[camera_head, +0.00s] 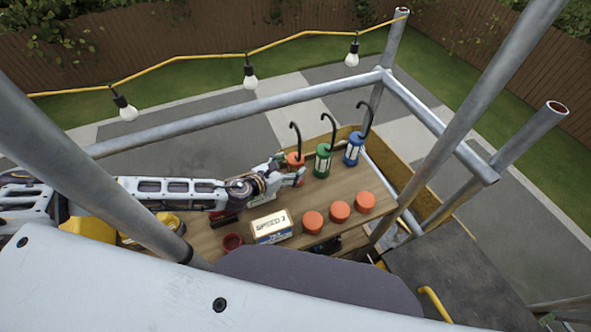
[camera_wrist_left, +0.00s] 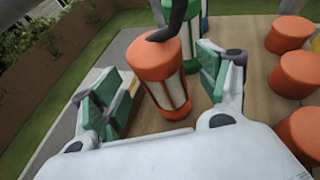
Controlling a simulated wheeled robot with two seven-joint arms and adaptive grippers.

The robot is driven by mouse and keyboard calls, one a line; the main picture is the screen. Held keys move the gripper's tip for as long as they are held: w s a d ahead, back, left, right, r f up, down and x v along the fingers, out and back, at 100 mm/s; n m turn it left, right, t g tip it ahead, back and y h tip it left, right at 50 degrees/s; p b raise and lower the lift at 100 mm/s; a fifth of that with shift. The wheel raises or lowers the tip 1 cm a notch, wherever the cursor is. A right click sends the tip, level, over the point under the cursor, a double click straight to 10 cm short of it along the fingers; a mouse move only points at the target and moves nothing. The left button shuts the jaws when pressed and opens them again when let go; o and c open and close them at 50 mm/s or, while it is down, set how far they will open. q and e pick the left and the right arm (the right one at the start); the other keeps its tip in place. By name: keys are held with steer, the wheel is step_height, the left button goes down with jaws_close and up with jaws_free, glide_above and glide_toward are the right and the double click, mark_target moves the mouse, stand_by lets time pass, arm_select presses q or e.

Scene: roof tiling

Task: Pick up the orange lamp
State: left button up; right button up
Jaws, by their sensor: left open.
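The orange lamp (camera_head: 294,160) stands on the wooden board near its far edge, with a black hook rising from its top. In the left wrist view the orange lamp (camera_wrist_left: 160,75) sits between the fingers, its white panels showing and its hook cut off by the top edge. My left gripper (camera_head: 292,173) is open around the lamp; in the left wrist view its green-padded fingers (camera_wrist_left: 160,90) stand on both sides with gaps to the lamp. My right gripper is not in view.
A green lamp (camera_head: 323,160) and a blue lamp (camera_head: 354,149) stand to the right of the orange one. Several orange cylinders (camera_head: 339,211), a labelled box (camera_head: 271,226) and a red cup (camera_head: 232,242) are nearer. Grey scaffold poles (camera_head: 240,112) surround the board (camera_head: 335,188).

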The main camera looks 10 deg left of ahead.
mark_target(292, 160)
arm_select(q)
steer(key=shift+w+d+f, duration=0.3)
steer(key=shift+w, duration=0.3)
steer(key=c, duration=1.5)
steer(key=shift+r, duration=0.1)
steer(key=shift+c, duration=0.2)
steer(key=shift+r+p, duration=0.7)
steer(key=shift+r, duration=4.3)
